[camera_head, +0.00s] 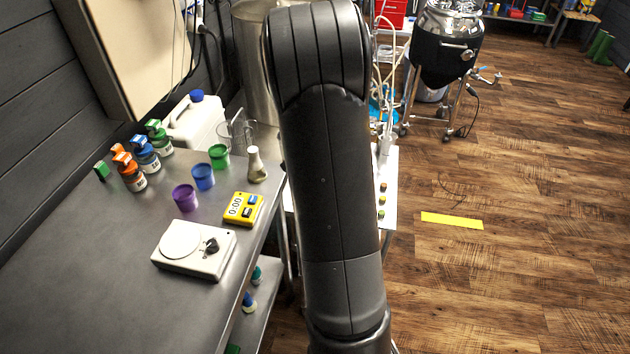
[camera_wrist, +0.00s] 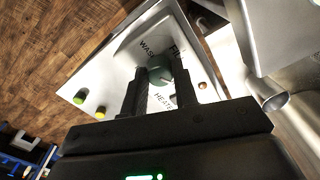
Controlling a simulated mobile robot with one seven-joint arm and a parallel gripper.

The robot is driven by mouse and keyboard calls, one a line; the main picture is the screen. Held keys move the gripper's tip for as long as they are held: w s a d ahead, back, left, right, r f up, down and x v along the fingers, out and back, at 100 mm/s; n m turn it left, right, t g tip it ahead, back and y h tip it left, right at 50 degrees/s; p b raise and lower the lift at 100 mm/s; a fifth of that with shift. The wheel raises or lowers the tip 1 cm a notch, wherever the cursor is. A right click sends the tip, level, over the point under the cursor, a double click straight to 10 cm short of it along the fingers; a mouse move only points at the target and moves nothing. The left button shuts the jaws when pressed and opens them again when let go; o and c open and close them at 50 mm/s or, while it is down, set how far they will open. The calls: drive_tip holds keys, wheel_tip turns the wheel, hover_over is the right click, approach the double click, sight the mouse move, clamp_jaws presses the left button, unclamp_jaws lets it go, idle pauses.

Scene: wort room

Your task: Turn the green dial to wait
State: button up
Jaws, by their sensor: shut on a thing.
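The green dial (camera_wrist: 163,64) sits on a light metal control panel (camera_wrist: 118,62) in the wrist view. My gripper (camera_wrist: 161,76) is shut on the dial, with one black finger on each side of it. Dark lettering around the dial seems to read "WASH" at upper left, "FILL" at upper right and "HEAT" below, partly covered by the fingers. I cannot make out a "wait" mark or the dial's pointer. In the head view the panel (camera_head: 390,172) shows only in part, and my arm hides the dial and gripper.
Green (camera_wrist: 79,97), yellow (camera_wrist: 101,111) and orange-brown (camera_wrist: 202,86) buttons stand on the panel around the dial. A metal bench (camera_head: 90,265) at left holds a white scale (camera_head: 190,262), a yellow timer (camera_head: 243,209), cups and bottles. The wooden floor at right is mostly clear.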

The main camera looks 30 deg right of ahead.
drive_tip(key=m, duration=0.4)
drive_tip(key=shift+m, duration=0.3)
idle(0.3)
drive_tip(key=o, duration=1)
drive_tip(key=shift+r, duration=0.1)
wheel_tip(320, 180, up, 11)
drive_tip(key=shift+f, duration=0.15)
drive_tip(key=shift+a, duration=0.1)
